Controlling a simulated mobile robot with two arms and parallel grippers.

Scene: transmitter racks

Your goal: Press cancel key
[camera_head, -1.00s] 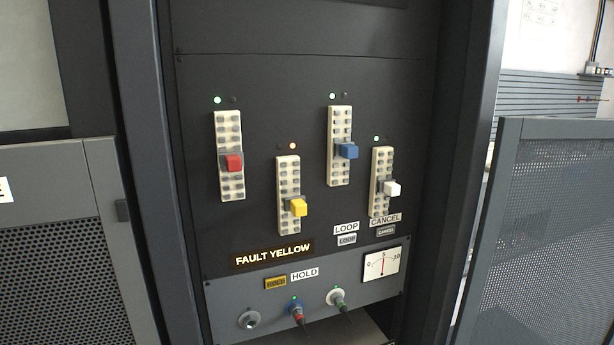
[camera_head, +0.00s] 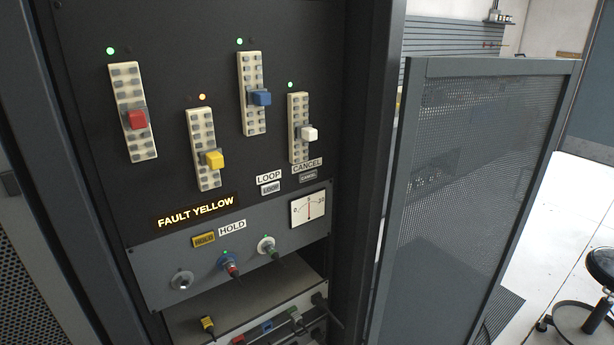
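The cancel key (camera_head: 308,176) is a small grey key on the dark rack panel, just under the white CANCEL label (camera_head: 307,165). It sits below the strip with the white slider (camera_head: 309,133). To its left is the grey LOOP key (camera_head: 271,188) under its own label. A lit display (camera_head: 196,212) reads FAULT YELLOW. A yellow HOLD key (camera_head: 203,240) is below it. Neither of my grippers is in view.
Sliders in red (camera_head: 137,119), yellow (camera_head: 214,159) and blue (camera_head: 261,97) stick out above the keys. A meter (camera_head: 308,208) and plugged cables are below. An open mesh door (camera_head: 465,190) stands right of the rack. A stool (camera_head: 590,300) is at far right.

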